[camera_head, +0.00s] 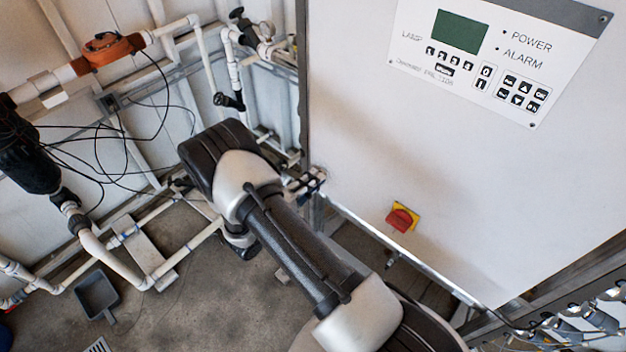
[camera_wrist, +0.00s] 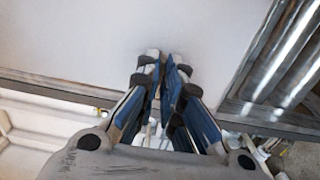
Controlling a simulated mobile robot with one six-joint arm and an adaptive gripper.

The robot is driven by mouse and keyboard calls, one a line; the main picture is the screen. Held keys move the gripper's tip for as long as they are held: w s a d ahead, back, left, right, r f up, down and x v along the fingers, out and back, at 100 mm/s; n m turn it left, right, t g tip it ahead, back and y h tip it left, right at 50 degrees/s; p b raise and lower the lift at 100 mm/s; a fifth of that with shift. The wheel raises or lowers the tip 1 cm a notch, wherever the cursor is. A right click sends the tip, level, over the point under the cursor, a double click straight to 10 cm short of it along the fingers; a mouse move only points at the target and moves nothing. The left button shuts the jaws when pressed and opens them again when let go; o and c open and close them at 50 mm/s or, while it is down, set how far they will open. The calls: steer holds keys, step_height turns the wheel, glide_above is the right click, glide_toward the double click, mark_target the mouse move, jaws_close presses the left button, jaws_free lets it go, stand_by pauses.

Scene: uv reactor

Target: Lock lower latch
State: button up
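The lower latch cannot be made out clearly in either view. My gripper (camera_head: 312,180) is at the left edge of the white cabinet (camera_head: 450,150), low on its door, in the head view. In the wrist view my gripper (camera_wrist: 167,68) points at the pale cabinet panel (camera_wrist: 90,35), its fingers drawn close together with a narrow gap at the tips. A small whitish piece shows at the tips, but I cannot tell whether it is the latch or part of a finger. The fingers cover what lies just behind them.
The cabinet door carries a control panel (camera_head: 490,52) and a red rotary switch (camera_head: 402,219) on a yellow plate. White pipes (camera_head: 205,60), an orange fitting (camera_head: 108,48) and loose black cables stand left of the cabinet. A grey dustpan (camera_head: 98,294) lies on the floor.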

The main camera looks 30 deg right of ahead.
steer(key=shift+n, duration=0.3)
jaws_close()
steer(key=shift+n+b, duration=0.55)
steer(key=shift+n, duration=8.05)
steer(key=o, duration=0.5)
jaws_free()
steer(key=shift+o, duration=0.2)
